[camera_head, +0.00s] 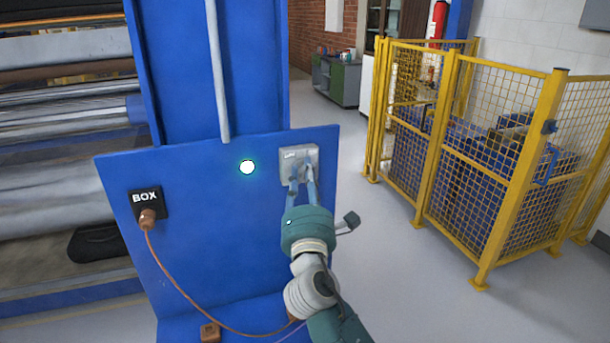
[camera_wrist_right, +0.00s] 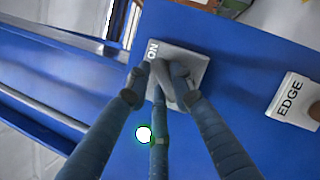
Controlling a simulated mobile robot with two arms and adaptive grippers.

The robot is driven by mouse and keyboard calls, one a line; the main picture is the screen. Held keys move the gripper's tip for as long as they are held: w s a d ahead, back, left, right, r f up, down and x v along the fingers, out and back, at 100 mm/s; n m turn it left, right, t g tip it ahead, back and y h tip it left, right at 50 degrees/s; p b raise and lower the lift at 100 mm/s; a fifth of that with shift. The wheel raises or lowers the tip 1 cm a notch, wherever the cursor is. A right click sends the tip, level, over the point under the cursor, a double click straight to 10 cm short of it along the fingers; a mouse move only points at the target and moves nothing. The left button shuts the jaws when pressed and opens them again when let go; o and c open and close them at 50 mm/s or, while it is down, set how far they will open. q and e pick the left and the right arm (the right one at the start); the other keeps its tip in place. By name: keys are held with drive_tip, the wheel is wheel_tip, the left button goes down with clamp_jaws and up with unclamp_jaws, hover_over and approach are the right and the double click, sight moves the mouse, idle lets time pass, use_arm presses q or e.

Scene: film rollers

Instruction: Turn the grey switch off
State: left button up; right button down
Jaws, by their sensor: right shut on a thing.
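The grey switch (camera_head: 299,152) sits on a light grey plate near the upper right of the blue panel (camera_head: 230,230). In the right wrist view the switch plate (camera_wrist_right: 196,62) carries the letters "ON" along one edge. My right gripper (camera_head: 302,180) reaches up to it from below, and its blue-grey fingers (camera_wrist_right: 165,82) are closed in on the switch's lever. The fingers hide much of the lever, so its exact position cannot be told. My left gripper is in neither view.
A black "BOX" socket (camera_head: 147,203) with an orange plug and cable (camera_head: 165,275) is on the panel's left. A white "EDGE" piece (camera_wrist_right: 297,101) shows beside the switch in the wrist view. A yellow mesh fence (camera_head: 500,160) stands at right, with open floor between.

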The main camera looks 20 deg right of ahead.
drive_tip(key=shift+n, duration=0.5)
drive_tip(key=n+y, duration=0.2)
drive_tip(key=n, duration=0.2)
drive_tip(key=n+t+y+p, duration=0.1)
drive_tip(key=n+y, duration=0.1)
drive_tip(key=n, duration=0.3)
drive_tip(key=n+y, duration=0.2)
drive_tip(key=n, duration=0.2)
drive_tip(key=shift+f+t+y+p, duration=0.25)
drive_tip(key=shift+t+y+p, duration=0.1)
drive_tip(key=shift+t+y, duration=0.05)
drive_tip(key=n+y+p, duration=0.1)
drive_tip(key=n, duration=0.2)
drive_tip(key=n+g+y+p, duration=0.1)
drive_tip(key=n+y, duration=0.1)
drive_tip(key=n, duration=0.1)
drive_tip(key=shift+n, duration=0.4)
drive_tip(key=shift+f+n+g+y+p, duration=0.1)
drive_tip(key=shift+n+g+y+p, duration=0.3)
drive_tip(key=shift+n, duration=0.75)
drive_tip(key=shift+f+n+g+y+p, duration=0.1)
drive_tip(key=shift+n+g+y+p, duration=0.1)
drive_tip(key=shift+n+y+p, duration=0.7)
drive_tip(key=shift+n+b, duration=0.3)
drive_tip(key=shift+n, duration=0.15)
drive_tip(key=c, duration=1.5)
unclamp_jaws()
